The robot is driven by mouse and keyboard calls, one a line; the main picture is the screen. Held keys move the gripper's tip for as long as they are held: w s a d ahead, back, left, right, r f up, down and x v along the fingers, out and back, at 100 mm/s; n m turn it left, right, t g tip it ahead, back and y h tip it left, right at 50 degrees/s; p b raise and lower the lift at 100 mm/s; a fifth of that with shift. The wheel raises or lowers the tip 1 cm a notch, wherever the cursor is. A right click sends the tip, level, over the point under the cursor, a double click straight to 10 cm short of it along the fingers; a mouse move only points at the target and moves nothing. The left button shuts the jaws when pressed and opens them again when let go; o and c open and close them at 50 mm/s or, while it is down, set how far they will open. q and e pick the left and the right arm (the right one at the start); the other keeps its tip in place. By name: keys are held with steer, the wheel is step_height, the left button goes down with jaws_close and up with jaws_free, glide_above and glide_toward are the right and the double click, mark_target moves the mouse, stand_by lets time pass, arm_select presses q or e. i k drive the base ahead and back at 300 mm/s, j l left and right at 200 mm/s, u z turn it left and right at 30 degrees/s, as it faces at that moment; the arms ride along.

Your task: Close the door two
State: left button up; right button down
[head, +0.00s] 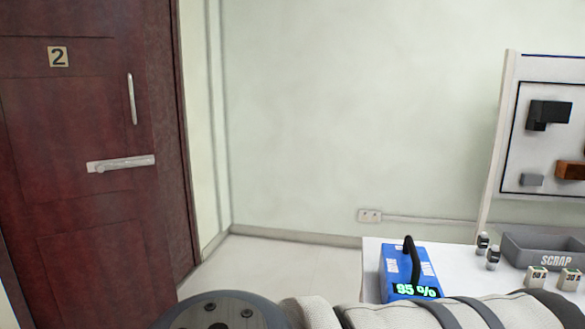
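Door two (75,225) is a dark red-brown panelled door at the left of the head view. I cannot tell whether the door sits flush in the frame or slightly ajar. Neither of my grippers is in view. Part of my own arm crosses the bottom of the view.
A white table (371,262) at lower right holds a blue battery case (397,268) marked 95 %, a grey SCRAP bin (545,257) and small blocks. A white board (507,120) stands behind it. Bare floor (285,265) lies between door and table.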

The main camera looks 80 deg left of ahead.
mark_target(88, 249)
steer(key=j+u, duration=0.4)
steer(key=j, duration=0.3)
steer(key=j+u, duration=0.45)
steer(key=j, duration=0.2)
steer(key=j+u, duration=0.25)
steer(key=u, duration=0.2)
steer(key=i+j+u, duration=0.1)
steer(key=u, duration=0.35)
steer(key=i+j+u, duration=0.1)
steer(key=j+u, duration=0.2)
steer(key=u, duration=0.15)
steer(key=i+j+u, duration=0.15)
steer(key=u, duration=0.25)
